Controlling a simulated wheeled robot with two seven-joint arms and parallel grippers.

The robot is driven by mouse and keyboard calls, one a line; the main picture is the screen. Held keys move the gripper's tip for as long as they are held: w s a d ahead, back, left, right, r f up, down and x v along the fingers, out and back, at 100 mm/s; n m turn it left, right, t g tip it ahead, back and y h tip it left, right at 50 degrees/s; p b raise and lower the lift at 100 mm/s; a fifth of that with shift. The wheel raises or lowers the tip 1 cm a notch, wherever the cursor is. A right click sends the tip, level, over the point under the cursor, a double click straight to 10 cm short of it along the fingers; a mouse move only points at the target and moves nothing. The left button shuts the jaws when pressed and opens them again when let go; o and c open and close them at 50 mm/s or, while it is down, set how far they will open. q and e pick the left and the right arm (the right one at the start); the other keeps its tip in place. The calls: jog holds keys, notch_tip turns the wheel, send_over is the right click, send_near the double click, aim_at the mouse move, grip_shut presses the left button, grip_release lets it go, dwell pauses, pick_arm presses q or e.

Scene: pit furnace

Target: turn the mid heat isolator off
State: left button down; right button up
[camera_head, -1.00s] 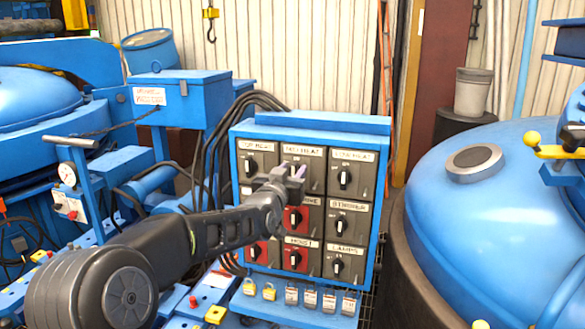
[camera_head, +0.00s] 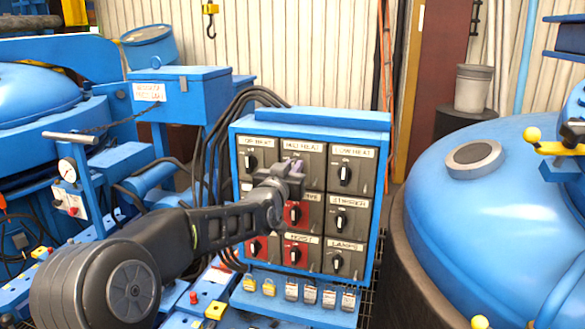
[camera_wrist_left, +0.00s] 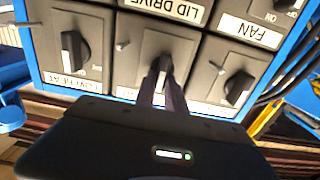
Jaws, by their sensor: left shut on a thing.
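The mid heat isolator (camera_head: 316,166) is the top middle switch panel of a blue switch box. Its label reads MID HEAT. My left gripper (camera_head: 294,167) is in front of this panel and hides its knob in the head view. In the left wrist view, which shows the panel upside down, the gripper's fingers (camera_wrist_left: 162,92) are shut around the black knob (camera_wrist_left: 158,70) of the middle switch. How far the knob is turned is hard to tell behind the fingers. My right gripper is not in view.
The low heat isolator (camera_head: 346,174) is to the right and the top heat one (camera_head: 250,160) to the left. Red-faced switches (camera_head: 295,214) sit below. Padlocks (camera_head: 291,291) hang under the box. A large blue vessel (camera_head: 490,235) stands at the right.

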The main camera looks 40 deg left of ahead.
pick_arm(q)
jog(key=shift+s+a+f+n+b, duration=0.1)
jog(key=shift+a+f+n+b, duration=0.15)
jog(key=shift+n+b, duration=2.5)
jog(key=shift+s+a+f+n+b, duration=0.1)
jog(key=shift+a+f+n+b, duration=0.15)
jog(key=shift+n+b, duration=2.55)
jog(key=shift+s+a+f+n+b, duration=0.2)
jog(key=shift+n+b, duration=1.8)
jog(key=shift+n, duration=1.45)
jog(key=shift+w, duration=0.15)
jog(key=c, duration=1.4)
grip_release()
jog(key=shift+c, duration=0.2)
jog(key=shift+o, duration=0.2)
